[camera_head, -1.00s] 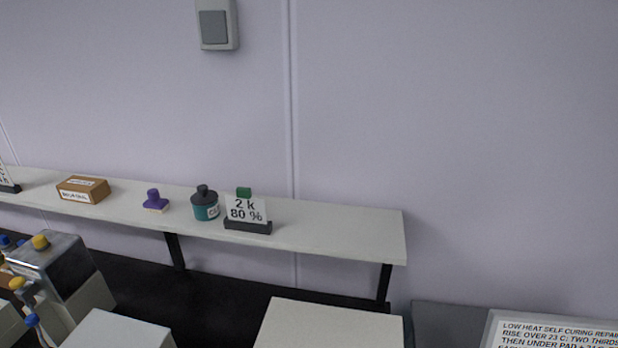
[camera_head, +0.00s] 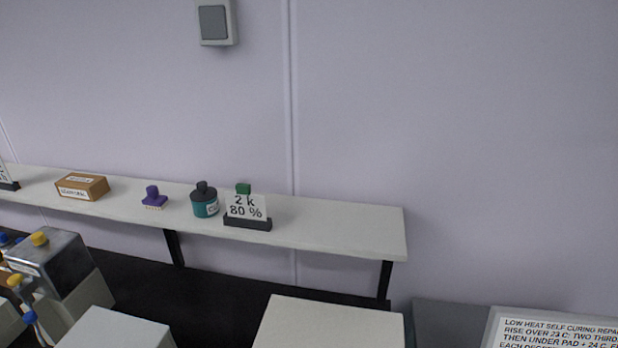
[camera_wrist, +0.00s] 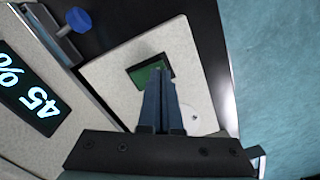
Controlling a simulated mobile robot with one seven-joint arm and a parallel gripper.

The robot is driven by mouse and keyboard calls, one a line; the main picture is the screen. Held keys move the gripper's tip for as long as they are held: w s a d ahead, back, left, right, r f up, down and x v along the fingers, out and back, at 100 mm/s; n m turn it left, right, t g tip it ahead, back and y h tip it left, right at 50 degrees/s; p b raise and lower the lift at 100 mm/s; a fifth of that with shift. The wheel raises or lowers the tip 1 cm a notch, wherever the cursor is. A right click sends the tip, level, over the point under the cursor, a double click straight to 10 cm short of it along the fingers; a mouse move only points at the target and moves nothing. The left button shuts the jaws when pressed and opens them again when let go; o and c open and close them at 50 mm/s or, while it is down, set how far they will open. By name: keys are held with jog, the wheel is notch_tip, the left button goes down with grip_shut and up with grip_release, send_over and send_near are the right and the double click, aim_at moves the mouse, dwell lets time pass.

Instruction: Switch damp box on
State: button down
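My gripper (camera_wrist: 161,92) shows in the wrist view with its two dark fingers side by side and no object visible between them. The fingers reach over a pale panel (camera_wrist: 118,85). Their tips overlap a dark green rectangle (camera_wrist: 139,73) on it, partly hiding it; I cannot tell whether they touch it. A small round white part (camera_wrist: 192,116) sits on the panel right of the fingers. A display reading "45 %" (camera_wrist: 36,92) is at the left. No label in view names the damp box. My gripper is outside the head view.
A blue knob (camera_wrist: 78,20) stands near the panel. In the head view, a wall shelf (camera_head: 340,228) holds a teal bottle (camera_head: 205,207), a "2 k 80 %" sign (camera_head: 246,207), a purple item (camera_head: 154,196) and a brown box (camera_head: 82,187). A device with yellow and blue knobs (camera_head: 50,260) stands lower left.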

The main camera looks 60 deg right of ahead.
jog(key=shift+f, duration=0.1)
notch_tip(320, 180, up, 7)
jog(key=p, duration=0.7)
dwell(0.8)
